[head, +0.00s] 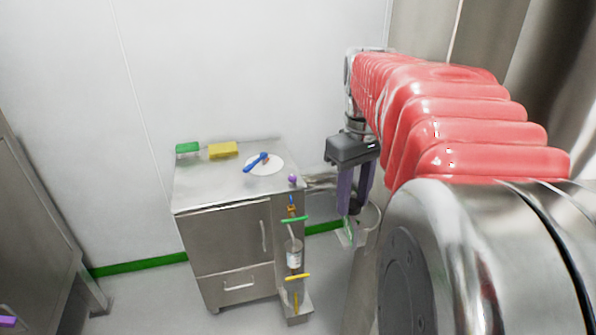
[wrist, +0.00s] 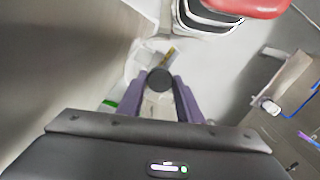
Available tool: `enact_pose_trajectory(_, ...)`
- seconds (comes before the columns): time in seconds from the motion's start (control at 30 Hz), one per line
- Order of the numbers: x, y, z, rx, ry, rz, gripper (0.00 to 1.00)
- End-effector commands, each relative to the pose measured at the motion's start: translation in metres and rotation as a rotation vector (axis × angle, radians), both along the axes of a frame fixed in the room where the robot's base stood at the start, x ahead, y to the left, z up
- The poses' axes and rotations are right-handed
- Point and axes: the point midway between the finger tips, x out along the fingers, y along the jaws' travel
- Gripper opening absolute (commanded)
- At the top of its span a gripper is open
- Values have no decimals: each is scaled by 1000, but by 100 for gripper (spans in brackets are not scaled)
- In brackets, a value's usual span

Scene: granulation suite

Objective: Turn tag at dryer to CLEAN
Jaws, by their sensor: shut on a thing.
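My gripper (head: 353,208) hangs fingers-down to the right of a steel cabinet. In the wrist view its two purple fingers (wrist: 160,84) are closed on a dark round piece (wrist: 160,78). Below the fingers in the head view is a pale, partly clear piece with some green (head: 348,234). I cannot tell whether it is joined to the dark piece. No lettering is readable, so I cannot make out the tag or which side faces out. My red-sleeved arm hides much of the right side, and no dryer is clearly recognisable.
The steel cabinet (head: 222,187) carries a green block (head: 187,147), a yellow sponge-like block (head: 223,150) and a white disc (head: 273,168) with a blue tool (head: 256,161). A bottle (head: 294,255) is on a narrow rack at its right side. Floor left of the cabinet is clear.

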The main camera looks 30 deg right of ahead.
Motion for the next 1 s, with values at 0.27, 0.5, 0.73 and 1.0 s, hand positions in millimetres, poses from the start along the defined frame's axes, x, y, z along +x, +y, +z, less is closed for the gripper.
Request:
enact_pose_trajectory(0.27, 0, 0, 1, -1, 0, 153, 10)
enact_pose_trajectory(0.5, 0, 0, 1, -1, 0, 202, 10)
enact_pose_trajectory(0.73, 0, 0, 1, -1, 0, 206, 10)
enact_pose_trajectory(1.0, 0, 0, 0, -1, 0, 205, 42)
